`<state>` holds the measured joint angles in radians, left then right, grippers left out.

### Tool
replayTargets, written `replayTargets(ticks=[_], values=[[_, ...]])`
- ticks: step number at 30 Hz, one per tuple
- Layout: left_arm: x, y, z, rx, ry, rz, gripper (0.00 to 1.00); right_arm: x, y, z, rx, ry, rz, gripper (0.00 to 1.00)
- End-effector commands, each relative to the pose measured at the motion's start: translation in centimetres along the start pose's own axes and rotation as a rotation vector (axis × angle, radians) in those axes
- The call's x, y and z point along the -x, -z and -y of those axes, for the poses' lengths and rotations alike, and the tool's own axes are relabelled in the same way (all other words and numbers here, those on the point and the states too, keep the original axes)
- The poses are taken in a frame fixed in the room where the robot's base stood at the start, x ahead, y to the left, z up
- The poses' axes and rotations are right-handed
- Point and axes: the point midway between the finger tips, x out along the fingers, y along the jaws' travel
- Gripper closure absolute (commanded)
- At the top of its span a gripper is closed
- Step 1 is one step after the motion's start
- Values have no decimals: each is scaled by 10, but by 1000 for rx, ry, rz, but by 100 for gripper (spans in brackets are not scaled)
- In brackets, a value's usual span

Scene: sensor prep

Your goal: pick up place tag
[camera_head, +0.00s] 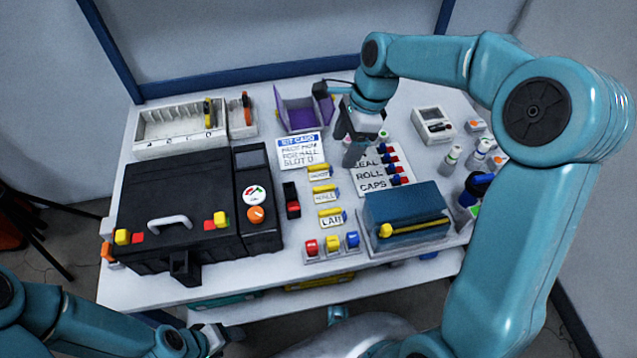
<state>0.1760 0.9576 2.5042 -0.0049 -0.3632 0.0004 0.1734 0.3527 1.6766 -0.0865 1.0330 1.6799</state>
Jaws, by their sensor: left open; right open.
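The print on the upper two is too small to read surely. My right gripper (366,148) is open, pointing down over the upper left of the white "SEAL ROLL CAPS" card (365,181), right of and beyond the tags. I see nothing held in it. My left gripper (214,340) is open, low at the bottom left, in front of the table and away from the tags.
A black case (175,200) fills the left of the table (295,262). A purple bin (298,112) and a divided white tray (170,128) stand behind. A blue box (405,207), bottles (453,156) and a white device (432,123) are at the right. Coloured caps (332,244) sit at the front.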

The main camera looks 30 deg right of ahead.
Motion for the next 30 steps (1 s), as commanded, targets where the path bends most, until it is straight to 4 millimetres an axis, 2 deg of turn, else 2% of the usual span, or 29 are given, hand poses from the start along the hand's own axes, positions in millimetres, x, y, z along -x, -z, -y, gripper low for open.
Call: replayTargets(ticks=[5,12,16,26,30], values=[[-5,0,2,0,0,1,37,-14,2,-5,0,-3,0,28],[-21,0,8,0,0,1,37,-71,4,-10,0,-4,-1,28],[-26,0,10,0,0,1,37,-96,4,-10,-1,-3,0,28],[-33,0,12,0,0,1,37,-122,4,-8,-1,-2,0,28],[-42,1,15,0,0,1,37,-145,7,-6,-1,-3,0,28]])
